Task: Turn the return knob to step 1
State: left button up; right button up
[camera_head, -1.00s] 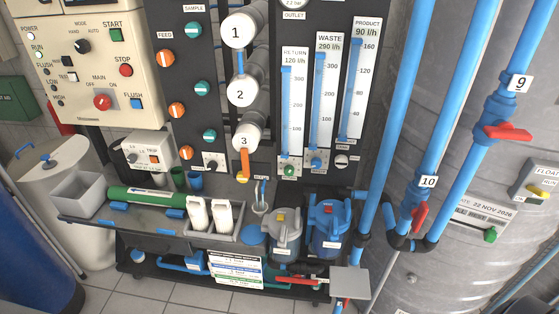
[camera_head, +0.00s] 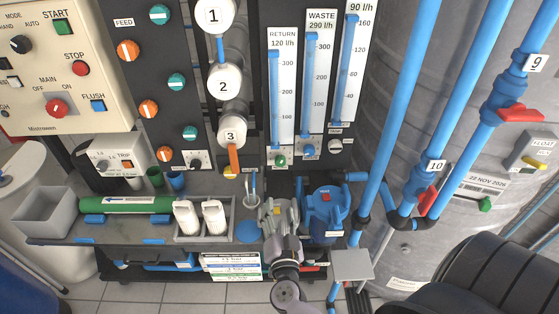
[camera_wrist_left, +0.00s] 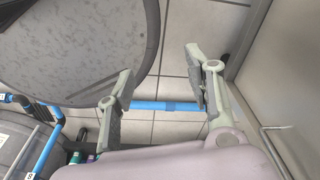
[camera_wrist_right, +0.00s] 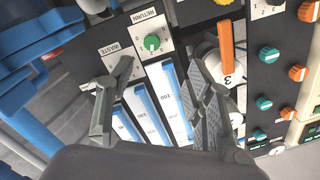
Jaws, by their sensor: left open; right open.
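The return knob (camera_head: 281,160) is a small green knob with a white mark, below the RETURN flow tube (camera_head: 281,95) on the dark panel. Its exact setting is too small to read. My right gripper (camera_head: 281,212) is open and empty, below the knob in the head view. In the right wrist view the green return knob (camera_wrist_right: 152,42) shows beyond and between the two spread fingers of the right gripper (camera_wrist_right: 150,80), apart from them. My left gripper (camera_wrist_left: 160,62) is open and empty over floor tiles. It is not in the head view.
The blue waste knob (camera_head: 309,150) and a white knob (camera_head: 335,145) sit to the right of the return knob. An orange-handled valve (camera_head: 233,155) is close on the left. Blue pipes (camera_head: 390,110) run at the right. A blue-lidded filter housing (camera_head: 326,205) stands below.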

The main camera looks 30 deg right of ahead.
aim_at(280, 164)
jog(key=shift+s+d+r+m+h, duration=0.1)
jog(key=shift+d+r+m+h, duration=0.3)
jog(key=shift+d+r, duration=0.2)
jog(key=shift+w+d+g, duration=0.1)
jog(key=shift+w+g, duration=0.1)
jog(key=shift+g, duration=0.1)
jog(key=p+x, duration=0.1)
jog(key=x, duration=1.6)
jog(key=shift+w+r, duration=0.1)
jog(key=shift+c, duration=0.3)
grip_shut()
